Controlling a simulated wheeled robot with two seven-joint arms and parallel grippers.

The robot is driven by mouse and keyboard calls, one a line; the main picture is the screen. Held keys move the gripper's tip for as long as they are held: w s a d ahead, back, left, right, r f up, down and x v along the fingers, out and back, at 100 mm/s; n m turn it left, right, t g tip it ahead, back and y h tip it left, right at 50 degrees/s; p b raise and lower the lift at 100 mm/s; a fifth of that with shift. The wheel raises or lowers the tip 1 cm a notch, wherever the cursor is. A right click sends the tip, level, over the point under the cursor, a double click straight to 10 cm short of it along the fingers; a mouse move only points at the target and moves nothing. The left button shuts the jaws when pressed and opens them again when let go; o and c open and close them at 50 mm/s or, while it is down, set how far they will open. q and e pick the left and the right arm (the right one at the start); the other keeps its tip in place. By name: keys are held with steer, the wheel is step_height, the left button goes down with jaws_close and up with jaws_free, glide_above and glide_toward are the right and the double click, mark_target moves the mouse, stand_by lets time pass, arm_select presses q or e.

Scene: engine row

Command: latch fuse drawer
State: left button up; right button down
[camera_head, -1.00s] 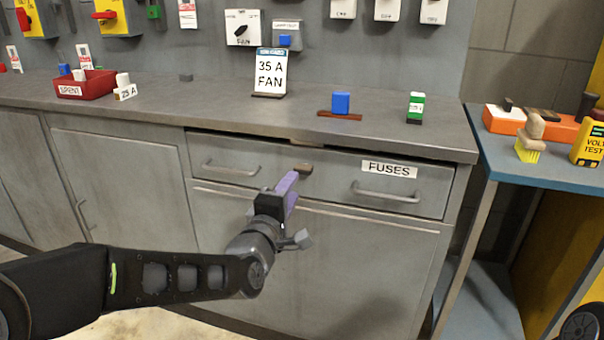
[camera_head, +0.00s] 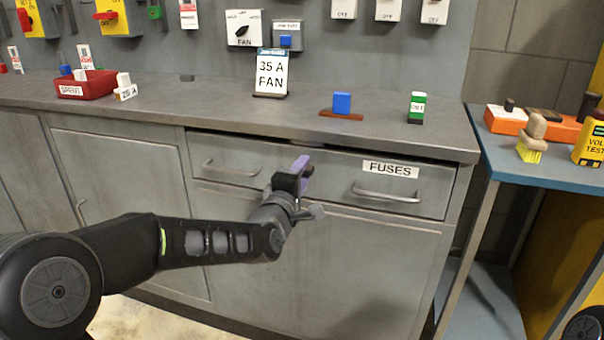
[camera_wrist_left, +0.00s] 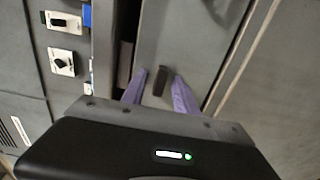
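The fuse drawer (camera_head: 335,184) is a grey drawer front under the bench top, with a FUSES label (camera_head: 390,169) and two bar handles. A dark gap shows along its top edge. A small brown latch tab (camera_head: 308,171) sits at the top middle of the drawer front, partly hidden by my left gripper (camera_head: 301,165). In the left wrist view, the dark latch tab (camera_wrist_left: 160,81) appears between the two purple fingers of the left gripper (camera_wrist_left: 159,83). These fingers are apart, with space on each side of the tab. My right gripper is not in view.
The bench top (camera_head: 220,110) overhangs the drawer. On it stand a 35 A FAN card (camera_head: 271,72), a blue block (camera_head: 342,103), a green block (camera_head: 417,105) and a red SPENT tray (camera_head: 86,84). A blue side table (camera_head: 540,169) stands at the right.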

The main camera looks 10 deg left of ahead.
arm_select(q)
jaws_close()
steer(key=shift+m, duration=0.3)
stand_by(0.5)
steer(key=m, duration=1.7)
steer(key=shift+b, duration=0.4)
steer(key=shift+m, duration=0.3)
steer(key=shift+o, duration=0.4)
jaws_free()
